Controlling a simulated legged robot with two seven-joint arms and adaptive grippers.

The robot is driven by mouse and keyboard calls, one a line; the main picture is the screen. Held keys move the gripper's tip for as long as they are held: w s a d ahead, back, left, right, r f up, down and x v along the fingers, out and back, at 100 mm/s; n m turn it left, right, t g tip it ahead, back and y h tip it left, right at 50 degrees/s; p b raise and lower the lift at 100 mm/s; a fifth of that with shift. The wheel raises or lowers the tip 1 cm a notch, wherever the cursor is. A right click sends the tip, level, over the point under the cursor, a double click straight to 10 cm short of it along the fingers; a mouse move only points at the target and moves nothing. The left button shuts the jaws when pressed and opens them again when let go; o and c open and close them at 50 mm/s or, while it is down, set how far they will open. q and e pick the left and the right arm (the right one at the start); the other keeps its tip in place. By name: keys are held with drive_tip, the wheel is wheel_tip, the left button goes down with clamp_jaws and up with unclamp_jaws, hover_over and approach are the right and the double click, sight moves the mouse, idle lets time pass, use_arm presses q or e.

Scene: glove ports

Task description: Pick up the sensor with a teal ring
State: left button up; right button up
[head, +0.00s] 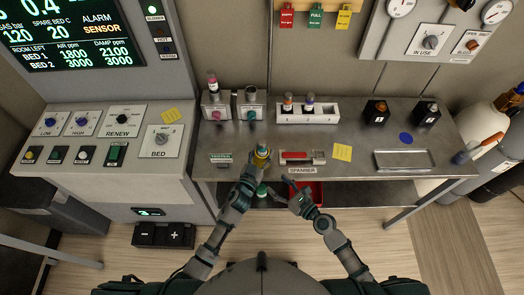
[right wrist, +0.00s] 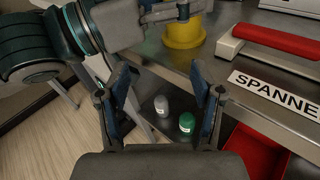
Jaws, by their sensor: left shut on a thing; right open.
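My left gripper (head: 256,162) is shut on a yellow object (head: 262,152) at the table's front edge; its wide yellow base (right wrist: 183,36) also shows in the right wrist view. My right gripper (head: 289,184) is open and empty in front of the table edge; its spread fingers (right wrist: 160,85) show in the right wrist view. A sensor with a pinkish band (head: 212,83) stands upright in the left holder. Two more sensors, one reddish (head: 288,100) and one bluish (head: 309,101), stand in the white rack. I cannot make out a teal ring on any of them.
The right holder (head: 251,112) has a teal knob. A red-handled spanner (head: 300,156) lies by its label. Under the tabletop are a grey bottle (right wrist: 162,106), a green-capped bottle (right wrist: 187,123) and a red bin (right wrist: 258,152). A metal tray (head: 402,161) is at right.

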use_arm(q)
drive_tip(key=shift+a, duration=0.1)
use_arm(e)
drive_tip(key=t, duration=0.1)
approach(266, 147)
drive_tip(key=shift+n, duration=0.4)
drive_tip(key=x, duration=0.6)
drive_tip(key=shift+s+a+f, duration=0.1)
drive_tip(key=shift+s, duration=0.05)
drive_tip(key=shift+x, duration=3.1)
clamp_jaws()
wheel_tip(266, 147, up, 10)
drive_tip(key=shift+r, duration=0.2)
use_arm(q)
drive_tip(key=o, duration=1.2)
drive_tip(key=shift+s, duration=0.1)
